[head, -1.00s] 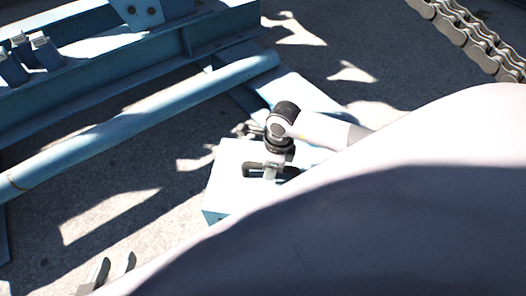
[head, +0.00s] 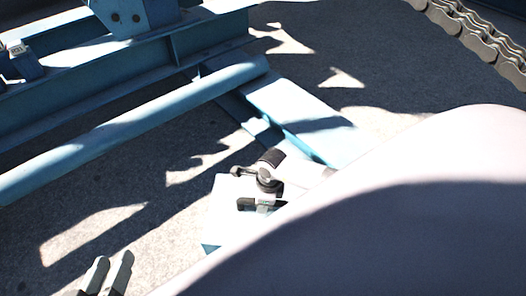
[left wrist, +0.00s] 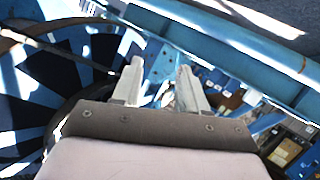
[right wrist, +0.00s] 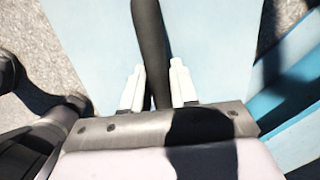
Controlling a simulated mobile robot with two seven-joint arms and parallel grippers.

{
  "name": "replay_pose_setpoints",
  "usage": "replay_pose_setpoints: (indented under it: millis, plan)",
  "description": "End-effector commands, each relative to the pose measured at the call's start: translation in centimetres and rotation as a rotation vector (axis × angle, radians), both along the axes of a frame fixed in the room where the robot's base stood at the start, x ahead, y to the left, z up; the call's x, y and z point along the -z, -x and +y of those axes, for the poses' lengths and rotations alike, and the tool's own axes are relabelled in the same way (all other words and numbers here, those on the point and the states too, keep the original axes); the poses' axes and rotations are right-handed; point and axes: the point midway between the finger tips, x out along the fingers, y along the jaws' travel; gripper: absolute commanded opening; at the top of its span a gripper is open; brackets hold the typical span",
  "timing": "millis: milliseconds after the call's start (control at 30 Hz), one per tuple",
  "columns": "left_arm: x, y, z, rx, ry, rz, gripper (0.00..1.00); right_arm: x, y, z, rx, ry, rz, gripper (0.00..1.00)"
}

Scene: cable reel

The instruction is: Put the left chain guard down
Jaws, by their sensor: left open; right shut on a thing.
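The chain guard appears as a pale blue panel (head: 226,212) low in the middle of the head view, partly behind my arm. It fills much of the right wrist view (right wrist: 90,40). Its black handle (right wrist: 149,35) runs between the fingers of my right gripper (right wrist: 158,82), which is shut on it. In the head view, my right gripper (head: 264,205) is at the handle. I cannot tell whether the panel touches the ground. My left gripper (head: 111,266) is open and empty at the lower left, apart from the panel; its spread fingers show in the left wrist view (left wrist: 160,80).
A blue steel frame (head: 110,70) and a long blue pipe (head: 130,130) cross the upper left. A flat blue beam (head: 295,105) lies beyond the panel. A thick chain (head: 470,38) is at the upper right. Bare ground (head: 90,230) lies between pipe and panel. A dark-and-blue reel (left wrist: 45,85) shows in the left wrist view.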

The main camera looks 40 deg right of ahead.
Motion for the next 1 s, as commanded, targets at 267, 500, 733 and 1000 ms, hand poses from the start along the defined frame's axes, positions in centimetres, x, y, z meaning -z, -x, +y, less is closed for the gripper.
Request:
replay_pose_setpoints:
  millis: [267,500,733,1000]
  plan:
    - [0.4,0.2,1.2,-0.023,-0.063,-0.08,0.43,3.5,-0.2,0.1,0.002,-0.004,-0.003,0.0]
    - [0.0,0.2,1.5,-0.029,-0.082,-0.105,0.43,4.0,-0.2,0.1,-0.001,-0.002,-0.006,0.0]
    - [0.1,0.3,1.5,-0.03,-0.085,-0.108,0.43,4.2,-0.2,0.1,-0.001,-0.002,-0.006,0.0]
    - [0.0,0.3,1.6,-0.031,-0.088,-0.116,0.43,4.5,0.0,0.0,0.0,0.0,0.0,0.53]
